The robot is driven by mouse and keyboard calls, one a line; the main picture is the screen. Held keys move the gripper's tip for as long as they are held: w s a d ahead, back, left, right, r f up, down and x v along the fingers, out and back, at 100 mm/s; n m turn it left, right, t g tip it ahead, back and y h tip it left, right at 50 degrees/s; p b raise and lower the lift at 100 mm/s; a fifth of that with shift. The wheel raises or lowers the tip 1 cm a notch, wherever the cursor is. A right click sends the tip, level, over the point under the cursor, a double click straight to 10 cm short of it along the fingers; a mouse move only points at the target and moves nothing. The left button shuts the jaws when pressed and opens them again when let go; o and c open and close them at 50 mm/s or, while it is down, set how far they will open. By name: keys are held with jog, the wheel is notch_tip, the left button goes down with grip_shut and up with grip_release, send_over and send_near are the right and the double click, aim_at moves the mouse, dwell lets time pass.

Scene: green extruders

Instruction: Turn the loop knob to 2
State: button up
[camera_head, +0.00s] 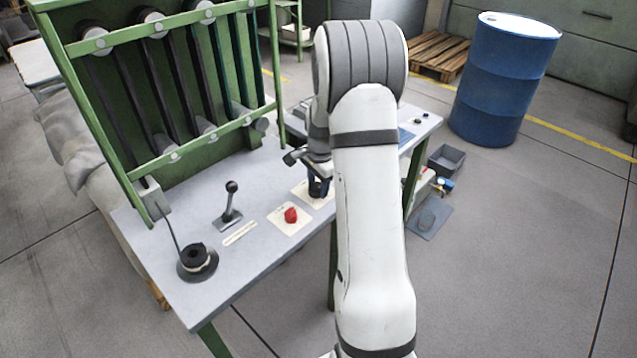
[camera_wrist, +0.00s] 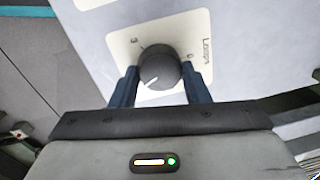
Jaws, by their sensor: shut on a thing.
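The loop knob (camera_wrist: 160,66) is a round dark knob on a cream plate (camera_wrist: 118,45) in the wrist view. The plate reads "Loops" along its right side, with small marks near the knob too small to read surely. The knob's white pointer line faces down and left in that view. My gripper (camera_wrist: 160,78) has its two blue fingers on either side of the knob and is shut on it. In the head view my gripper (camera_head: 319,187) is down at the table, and the knob is hidden behind it; part of the cream plate (camera_head: 300,190) shows.
A red knob (camera_head: 291,215) on its own cream plate and a black lever (camera_head: 230,205) stand left of my gripper on the grey table (camera_head: 225,270). A round black device (camera_head: 197,262) sits at the near left. A green rack (camera_head: 130,165) rises behind. A blue barrel (camera_head: 505,80) stands beyond, right.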

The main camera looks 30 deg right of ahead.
aim_at(319, 188)
jog(key=shift+w+r+m, duration=0.1)
jog(key=shift+m, duration=0.4)
jog(key=o, duration=1)
jog(key=r, duration=0.7)
jog(key=shift+s+r, duration=0.3)
jog(key=shift+s, duration=0.05)
